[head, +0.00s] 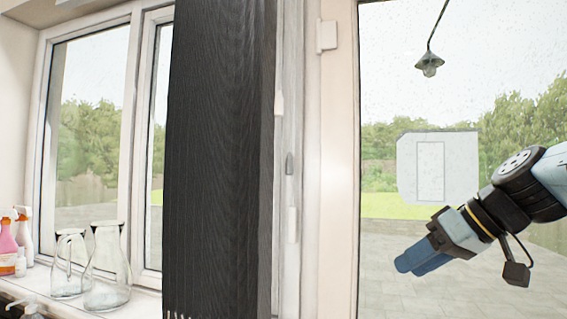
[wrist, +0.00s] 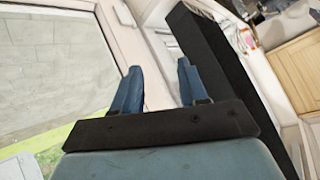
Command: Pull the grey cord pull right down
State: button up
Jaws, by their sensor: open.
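The grey cord pull (head: 289,163) is a small dark grey piece in the head view. It hangs by the white frame just right of the dark blind. My gripper (head: 410,266) is to the right of it and lower in the picture, in front of the glass door, and is clearly apart from it. In the wrist view my gripper (wrist: 158,67) shows two blue fingers spread apart with nothing between them. I cannot make out the cord pull in the wrist view.
A dark vertical blind (head: 218,150) hangs left of the cord pull. Two glass jugs (head: 108,275) and spray bottles (head: 22,240) stand on the sill at left. A white fitting (head: 293,225) sits below the cord pull. A white door frame (head: 335,160) stands between it and my gripper.

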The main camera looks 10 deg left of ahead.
aim_at(289, 159)
jog(key=w+a+r+n+y, duration=0.4)
jog(key=w+a+r+y, duration=0.15)
jog(key=r, duration=0.35)
jog(key=w+a+r+n+y, duration=0.4)
jog(key=w+a+r, duration=0.3)
jog(key=r, duration=0.2)
jog(key=shift+g+h, duration=0.25)
jog(key=shift+g, duration=0.05)
jog(key=x, duration=1.3)
jog(key=shift+s+a+f, duration=0.1)
jog(key=shift+a+f, duration=0.05)
jog(key=shift+a, duration=0.2)
grip_shut()
